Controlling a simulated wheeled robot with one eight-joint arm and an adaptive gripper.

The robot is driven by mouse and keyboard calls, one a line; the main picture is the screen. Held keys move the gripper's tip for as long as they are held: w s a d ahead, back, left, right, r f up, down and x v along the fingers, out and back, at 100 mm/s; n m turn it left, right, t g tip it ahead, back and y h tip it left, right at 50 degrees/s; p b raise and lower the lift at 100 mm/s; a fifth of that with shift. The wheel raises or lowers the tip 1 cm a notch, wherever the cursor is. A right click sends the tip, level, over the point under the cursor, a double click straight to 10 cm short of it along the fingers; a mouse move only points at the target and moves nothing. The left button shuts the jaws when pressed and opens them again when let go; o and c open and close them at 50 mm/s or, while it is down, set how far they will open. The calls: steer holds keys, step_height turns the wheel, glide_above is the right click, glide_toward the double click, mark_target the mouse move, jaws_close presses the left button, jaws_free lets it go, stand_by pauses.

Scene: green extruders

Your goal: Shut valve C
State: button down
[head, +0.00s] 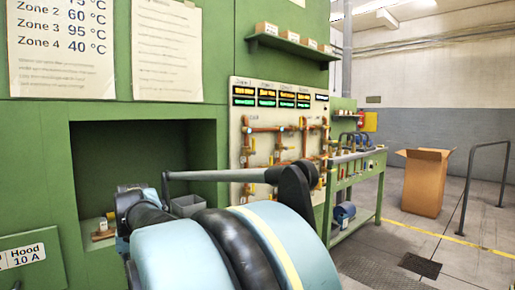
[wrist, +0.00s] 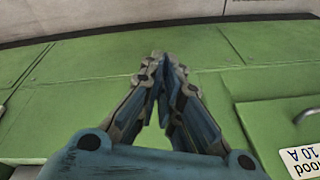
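The valve panel is a pale board (head: 236,128) on the green machine, right of centre in the head view. It carries orange-brown pipes (head: 268,129) with several small valves and tags. The tags are too small to read, so I cannot tell which valve is C. My arm covers the lower part of the board. My gripper (wrist: 164,66) shows in the wrist view with its fingertips together and nothing visible between them. It is over a green surface, away from the valves. In the head view my arm hides the fingertips.
A green shelf (head: 290,45) juts above the panel. A green bench (head: 350,180), a cardboard box (head: 424,182) and a metal rail (head: 466,180) stand right. Floor between is partly free.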

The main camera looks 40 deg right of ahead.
mark_target(254, 150)
steer(key=w+d+r+m+t, duration=0.1)
steer(key=w+d+r+m, duration=0.2)
steer(key=d+r+m, duration=0.4)
steer(key=w+d+r+m+t+h, duration=0.1)
steer(key=w+d+r+m, duration=0.2)
steer(key=d+r+m, duration=0.45)
steer(key=w+d+r+m+t, duration=0.1)
steer(key=w+d+r+m, duration=0.3)
steer(key=d+r+m, duration=0.3)
steer(key=s+d+r+m+h, duration=0.1)
steer(key=s+d+r+m, duration=0.3)
steer(key=d+r+m, duration=0.2)
steer(key=s+d+r+m+t+h, duration=0.1)
steer(key=s+d+r+m, duration=0.3)
steer(key=d, duration=0.7)
steer(key=s+d+r+m+h, duration=0.2)
steer(key=s+d+r+m, duration=0.2)
steer(key=d+r+m, duration=0.3)
steer(key=shift+s+d+r+m+t, duration=0.25)
steer(key=shift+d+r+m+t, duration=0.15)
steer(key=shift+d+r, duration=0.55)
steer(key=shift+f+h, duration=0.15)
steer(key=shift+h, duration=0.15)
